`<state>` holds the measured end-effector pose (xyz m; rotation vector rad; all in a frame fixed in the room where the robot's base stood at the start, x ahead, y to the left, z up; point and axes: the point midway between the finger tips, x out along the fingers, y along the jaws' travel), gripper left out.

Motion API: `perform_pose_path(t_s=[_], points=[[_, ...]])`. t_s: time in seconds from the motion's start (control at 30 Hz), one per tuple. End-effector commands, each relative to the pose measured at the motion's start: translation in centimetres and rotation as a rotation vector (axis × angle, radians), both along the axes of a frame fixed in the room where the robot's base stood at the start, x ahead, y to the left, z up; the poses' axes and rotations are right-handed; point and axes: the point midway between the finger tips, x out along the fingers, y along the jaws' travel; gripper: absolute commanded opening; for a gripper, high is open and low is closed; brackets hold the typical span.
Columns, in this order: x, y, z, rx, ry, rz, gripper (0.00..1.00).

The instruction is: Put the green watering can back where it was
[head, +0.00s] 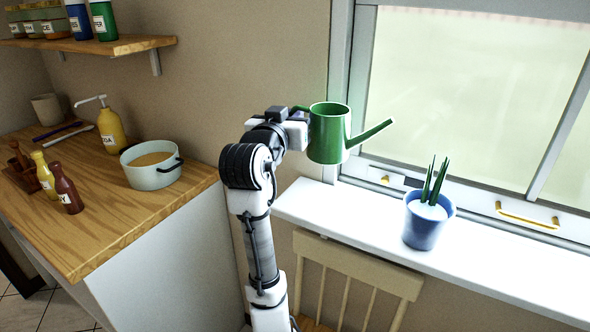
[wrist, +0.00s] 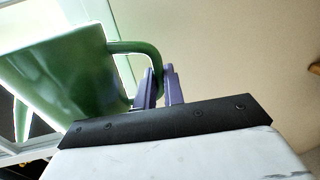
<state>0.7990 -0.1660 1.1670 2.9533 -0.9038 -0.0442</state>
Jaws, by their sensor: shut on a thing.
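The green watering can (head: 328,134) is held up in the air in front of the window frame, above the left end of the white sill. Its spout points right, towards the window. My gripper (head: 302,122) is on its left side, where the handle is; the fingertips are mostly hidden in the head view. In the wrist view the can (wrist: 70,85) fills the left side, and the purple fingers of my gripper (wrist: 160,85) are shut on its handle.
A blue pot (head: 424,228) with a green plant stands on the white windowsill (head: 345,218); the sill left of it is clear. A wooden chair (head: 350,262) stands below. A wooden counter (head: 110,215) at left holds a white pot (head: 140,178), bottles and a yellow pump dispenser (head: 111,130).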

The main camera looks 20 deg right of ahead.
Motion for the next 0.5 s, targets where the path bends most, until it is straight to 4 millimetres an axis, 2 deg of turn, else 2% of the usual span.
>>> perform_pose_path(t_s=[0.1, 0.3, 0.5], points=[[0.0, 0.0, -2.6, -0.003, 0.003, 0.001, 0.00], [-0.1, 0.0, -6.5, -0.002, 0.002, -0.001, 0.00], [0.0, 0.0, -8.3, -0.003, -0.002, 0.000, 0.00]])
